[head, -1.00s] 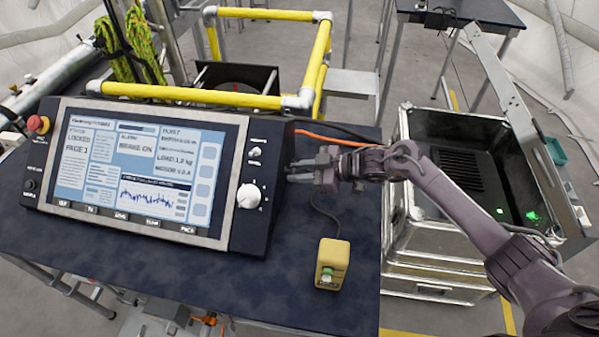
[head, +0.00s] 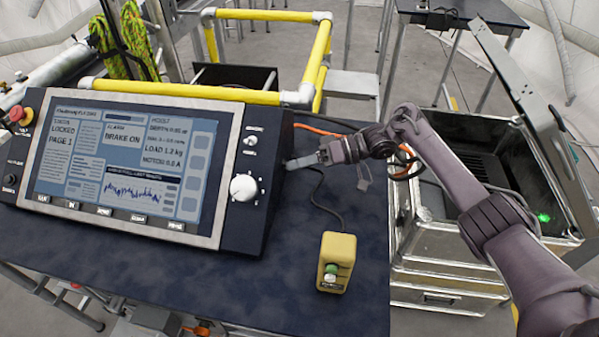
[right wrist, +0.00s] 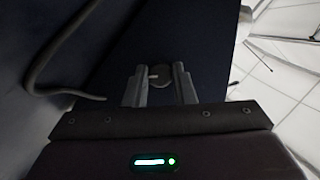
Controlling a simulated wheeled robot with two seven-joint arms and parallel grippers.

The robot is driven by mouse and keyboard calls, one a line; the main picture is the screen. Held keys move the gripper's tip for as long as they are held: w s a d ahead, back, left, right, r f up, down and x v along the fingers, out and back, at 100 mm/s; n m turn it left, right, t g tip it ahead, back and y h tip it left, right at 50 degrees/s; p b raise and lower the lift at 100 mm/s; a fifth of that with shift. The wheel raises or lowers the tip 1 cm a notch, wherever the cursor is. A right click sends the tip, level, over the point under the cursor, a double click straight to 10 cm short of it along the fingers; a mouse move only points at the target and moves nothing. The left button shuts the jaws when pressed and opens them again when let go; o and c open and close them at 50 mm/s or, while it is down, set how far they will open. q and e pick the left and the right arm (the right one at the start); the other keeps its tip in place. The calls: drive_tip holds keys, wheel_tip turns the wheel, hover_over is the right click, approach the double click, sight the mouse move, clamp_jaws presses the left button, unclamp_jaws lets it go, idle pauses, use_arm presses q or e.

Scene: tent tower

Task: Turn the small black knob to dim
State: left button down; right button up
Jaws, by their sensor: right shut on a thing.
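A grey console (head: 225,232) with a lit screen stands tilted on the dark table. A small black knob (right wrist: 160,75) with a pale mark sits on the console's dark right side wall; it shows in the right wrist view. In the head view my gripper hides it. My right gripper (head: 291,163) reaches in from the right to that side wall. In the right wrist view its fingers (right wrist: 159,88) stand on either side of the knob and are shut on it. My left gripper is in neither view.
A white dial (head: 243,188) and a toggle switch (head: 250,141) are on the console front. Another dark knob (head: 11,180) and a red button (head: 19,114) are at its left edge. A yellow box (head: 336,263) with a cable stands on the table.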

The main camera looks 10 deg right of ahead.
drive_tip(key=m+y+b, duration=0.1)
drive_tip(key=m+b, duration=0.1)
drive_tip(key=m+g+b, duration=0.1)
drive_tip(key=m+b, duration=0.1)
drive_tip(key=b, duration=0.1)
drive_tip(key=shift+f+y+b, duration=0.35)
drive_tip(key=shift+f+y, duration=0.05)
drive_tip(key=shift+r+m+g+y+b, duration=0.1)
drive_tip(key=shift+m+g+y+b, duration=0.3)
drive_tip(key=shift+m+b, duration=0.95)
drive_tip(key=shift+r+m, duration=0.1)
drive_tip(key=shift+m, duration=0.25)
drive_tip(key=o, duration=1)
drive_tip(key=shift+w+d+f+b, duration=0.1)
drive_tip(key=shift+d+f+b, duration=0.1)
drive_tip(key=shift+d+b, duration=0.25)
drive_tip(key=d+b, duration=0.4)
drive_tip(key=d, duration=0.1)
drive_tip(key=shift+d+f, duration=0.1)
drive_tip(key=shift+d, duration=0.1)
drive_tip(key=shift+d+r+b, duration=0.25)
drive_tip(key=shift+d+b, duration=0.55)
